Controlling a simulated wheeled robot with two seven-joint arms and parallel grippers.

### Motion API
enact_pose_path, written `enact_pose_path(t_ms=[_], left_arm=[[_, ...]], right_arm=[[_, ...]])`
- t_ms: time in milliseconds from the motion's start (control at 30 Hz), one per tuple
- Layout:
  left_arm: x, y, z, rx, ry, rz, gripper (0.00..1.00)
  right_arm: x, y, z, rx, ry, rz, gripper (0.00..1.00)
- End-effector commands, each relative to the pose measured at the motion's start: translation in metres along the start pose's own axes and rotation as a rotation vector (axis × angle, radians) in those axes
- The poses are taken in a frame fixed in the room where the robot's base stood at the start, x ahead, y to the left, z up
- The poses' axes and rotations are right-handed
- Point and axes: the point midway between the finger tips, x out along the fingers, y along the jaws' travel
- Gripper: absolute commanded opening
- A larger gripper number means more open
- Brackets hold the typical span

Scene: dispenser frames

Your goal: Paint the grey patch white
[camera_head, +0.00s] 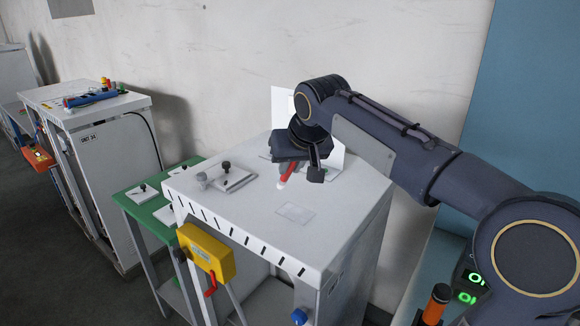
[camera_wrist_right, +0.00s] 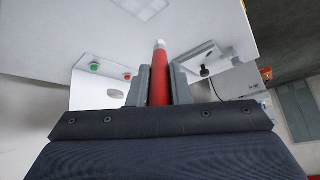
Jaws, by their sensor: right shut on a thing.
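The grey patch (camera_head: 295,212) is a pale, faintly outlined rectangle on the white cabinet top, near its front right. It also shows at the top of the right wrist view (camera_wrist_right: 148,7). My right gripper (camera_head: 294,170) is shut on a red pen (camera_head: 286,172) with a white tip. In the right wrist view the red pen (camera_wrist_right: 160,78) sits between both fingers, its tip pointing toward the patch but apart from it. The tip is behind and left of the patch in the head view. I cannot tell whether it touches the cabinet top. My left gripper is not in view.
The white cabinet (camera_head: 240,225) carries a plate with a dark knob (camera_head: 228,172) at left and an upright white panel (camera_head: 282,103) behind. A yellow box (camera_head: 206,251) hangs on its front. A green table (camera_head: 135,200) stands left. The top around the patch is clear.

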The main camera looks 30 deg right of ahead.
Motion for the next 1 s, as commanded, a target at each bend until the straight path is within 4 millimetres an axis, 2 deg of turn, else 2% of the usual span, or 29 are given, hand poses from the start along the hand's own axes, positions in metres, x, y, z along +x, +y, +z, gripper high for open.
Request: enact_pose_path(t_ms=[100, 400, 1000], left_arm=[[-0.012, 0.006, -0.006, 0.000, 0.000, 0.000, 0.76], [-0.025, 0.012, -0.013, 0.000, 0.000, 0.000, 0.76], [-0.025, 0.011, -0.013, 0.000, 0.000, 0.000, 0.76]], right_arm=[[-0.013, 0.000, -0.009, 0.000, 0.000, 0.000, 0.00], [-0.031, 0.002, -0.021, -0.002, 0.002, -0.001, 0.00], [-0.031, 0.002, -0.020, -0.002, 0.001, -0.001, 0.00]])
